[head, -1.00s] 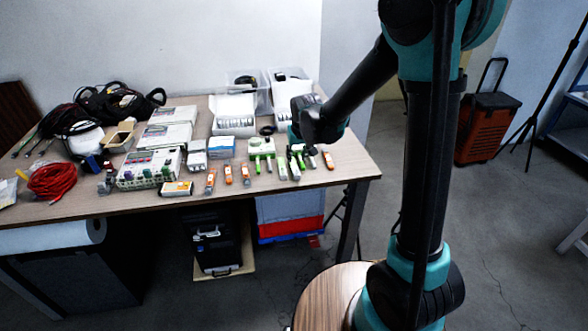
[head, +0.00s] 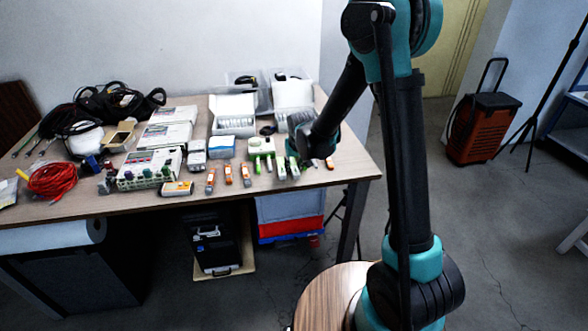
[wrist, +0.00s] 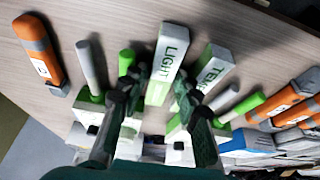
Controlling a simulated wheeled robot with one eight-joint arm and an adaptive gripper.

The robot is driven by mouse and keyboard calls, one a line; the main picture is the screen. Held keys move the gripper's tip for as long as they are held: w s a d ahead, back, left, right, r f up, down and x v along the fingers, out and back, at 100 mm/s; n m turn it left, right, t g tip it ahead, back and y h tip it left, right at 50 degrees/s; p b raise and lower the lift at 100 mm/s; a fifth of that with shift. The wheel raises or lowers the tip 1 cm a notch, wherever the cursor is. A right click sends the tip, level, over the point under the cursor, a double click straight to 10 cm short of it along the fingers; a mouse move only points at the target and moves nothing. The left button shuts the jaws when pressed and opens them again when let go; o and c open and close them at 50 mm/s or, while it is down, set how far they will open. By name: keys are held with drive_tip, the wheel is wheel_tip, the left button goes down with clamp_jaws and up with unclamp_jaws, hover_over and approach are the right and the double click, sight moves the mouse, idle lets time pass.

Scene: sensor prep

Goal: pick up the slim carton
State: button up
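Two slim white-and-green cartons lie side by side on the table, and I cannot tell for sure which one is meant. The one marked LIGHT (wrist: 168,58) lies between my open fingers in the wrist view; the other, marked TEM- (wrist: 208,70), lies just right of it. In the head view the cartons show as small white-green blocks (head: 281,173) near the front edge, partly by my gripper (head: 298,163). In the wrist view my gripper (wrist: 160,88) is open and empty, its fingers pointing at the LIGHT carton. Contact cannot be seen.
Grey-and-green sticks (wrist: 90,68) lie left of the cartons, others (wrist: 241,105) to the right. An orange device (wrist: 40,52) is at far left, with several more orange ones (head: 229,174) on the other side. A white-green box (head: 261,146) stands behind. The table edge is close.

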clamp_jaws()
